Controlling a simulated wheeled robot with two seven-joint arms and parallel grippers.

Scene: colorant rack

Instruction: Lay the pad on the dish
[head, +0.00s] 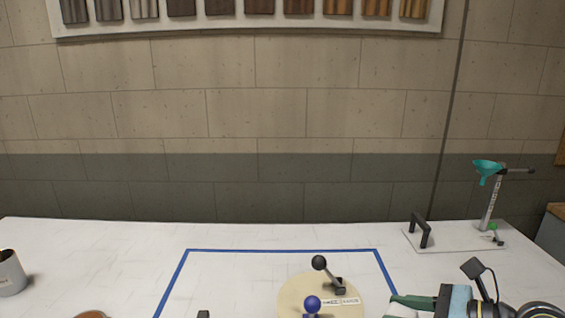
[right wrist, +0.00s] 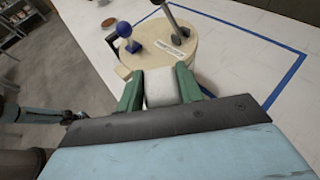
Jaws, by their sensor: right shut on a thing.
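My right gripper (head: 396,304) comes in at the lower right of the head view, beside the round cream board. In the right wrist view its two green fingers (right wrist: 158,90) are shut on a white, soft-looking block (right wrist: 161,87), which seems to be the pad. Its underside is hidden by the gripper. A brownish round rim (head: 92,314) is cut off at the bottom left of the head view; I cannot tell if it is the dish. A teal and dark part at the left of the right wrist view seems to be my left gripper (right wrist: 70,117); its fingers are unclear.
The cream board (head: 290,291) bears a blue ball knob (head: 312,303) and a dark-knobbed lever (head: 320,263). Blue tape (head: 280,250) outlines an area. A mug (head: 10,272) stands far left. The table's back middle is clear.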

